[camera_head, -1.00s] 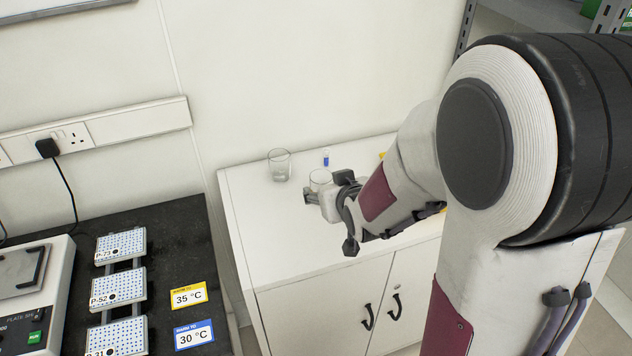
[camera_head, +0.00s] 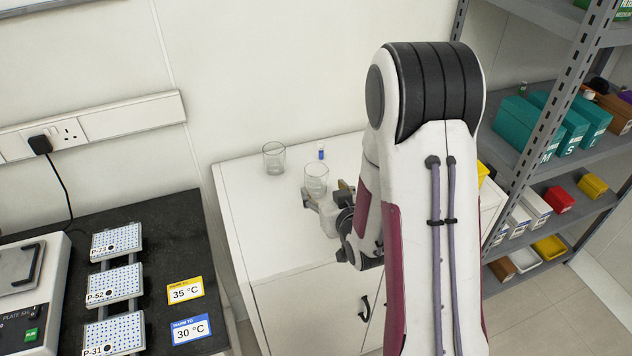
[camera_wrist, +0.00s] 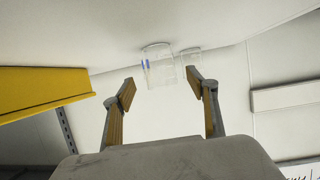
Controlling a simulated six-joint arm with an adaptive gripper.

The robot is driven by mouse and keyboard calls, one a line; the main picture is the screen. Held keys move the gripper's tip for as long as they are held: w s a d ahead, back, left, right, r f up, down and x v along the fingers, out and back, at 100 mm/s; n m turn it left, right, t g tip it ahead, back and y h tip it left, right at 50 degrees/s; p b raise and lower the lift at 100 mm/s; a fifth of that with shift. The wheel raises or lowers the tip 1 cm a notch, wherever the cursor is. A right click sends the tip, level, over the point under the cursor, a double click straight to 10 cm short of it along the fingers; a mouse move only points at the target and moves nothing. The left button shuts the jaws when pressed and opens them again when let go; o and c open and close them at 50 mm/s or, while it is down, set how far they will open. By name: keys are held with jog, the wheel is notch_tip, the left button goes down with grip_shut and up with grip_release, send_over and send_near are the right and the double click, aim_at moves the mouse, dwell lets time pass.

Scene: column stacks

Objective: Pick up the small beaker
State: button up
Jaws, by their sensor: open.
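Two clear glass beakers stand upright on the white cabinet top. One beaker (camera_head: 274,158) is at the back left; the other beaker (camera_head: 316,176) is nearer my gripper. I cannot tell surely which is the small one. My gripper (camera_head: 323,194) is open and empty, its fingers close to the nearer beaker, whose lower part is partly hidden. In the wrist view the open fingers (camera_wrist: 161,82) point towards a beaker (camera_wrist: 160,69), which shows between and beyond the tips. The other beaker (camera_wrist: 191,58) shows to its right, partly behind the right fingertip.
A small blue-and-white vial (camera_head: 321,151) stands behind the nearer beaker. The white cabinet top (camera_head: 245,205) is clear at its left front. A dark bench (camera_head: 170,235) with plates and temperature cards is at left. A grey shelf rack (camera_head: 528,150) with boxes stands at right.

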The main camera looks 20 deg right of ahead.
aim_at(319, 184)
jog(key=shift+w, duration=0.15)
jog(key=shift+x, duration=1.15)
jog(key=shift+w+f, duration=0.1)
jog(key=shift+w, duration=0.05)
jog(key=shift+x, duration=2.45)
jog(key=c, duration=1.2)
